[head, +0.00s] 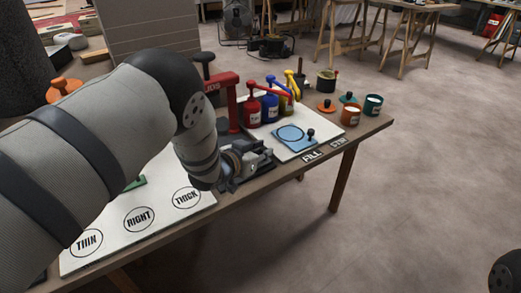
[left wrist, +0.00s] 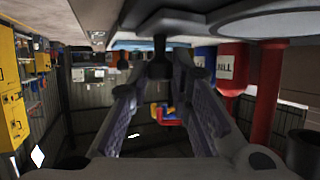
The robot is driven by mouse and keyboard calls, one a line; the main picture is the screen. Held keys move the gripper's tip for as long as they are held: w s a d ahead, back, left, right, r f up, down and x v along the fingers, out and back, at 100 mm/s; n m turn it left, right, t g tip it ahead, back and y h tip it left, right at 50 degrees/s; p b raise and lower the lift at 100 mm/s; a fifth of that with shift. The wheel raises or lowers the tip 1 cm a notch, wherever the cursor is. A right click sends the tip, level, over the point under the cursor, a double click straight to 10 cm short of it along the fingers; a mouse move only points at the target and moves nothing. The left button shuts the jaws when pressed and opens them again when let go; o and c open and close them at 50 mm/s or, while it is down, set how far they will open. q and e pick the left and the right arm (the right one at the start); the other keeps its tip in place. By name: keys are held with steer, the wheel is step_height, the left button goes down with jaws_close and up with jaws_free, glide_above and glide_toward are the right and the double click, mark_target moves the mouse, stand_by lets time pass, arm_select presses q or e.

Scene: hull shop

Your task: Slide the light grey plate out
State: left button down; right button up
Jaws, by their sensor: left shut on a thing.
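My left gripper (head: 258,160) is low over the bench, beside the red stand (head: 234,100). In the left wrist view, its fingers (left wrist: 160,70) close together on a small dark knob (left wrist: 158,46). A pale grey, flat surface (left wrist: 250,18) spans the upper right of that view; I cannot tell for sure whether it is the light grey plate. In the head view, my arm and gripper hide the area around the stand's foot, and no light grey plate shows clearly there. My right gripper is not in view.
A blue plate (head: 286,143) with a black knob lies on a white board right of my gripper. Red, blue and yellow pump bottles (head: 270,108) stand behind it. Orange and green pots (head: 351,115) are near the bench's right end. A white board (head: 160,226) with printed circles lies left.

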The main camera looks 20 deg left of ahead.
arm_select(q)
steer(key=c, duration=1.8)
jaws_free()
steer(key=shift+s+d+f, duration=0.15)
steer(key=shift+d, duration=0.05)
steer(key=o, duration=0.3)
steer(key=shift+o, duration=0.2)
steer(key=v, duration=1.2)
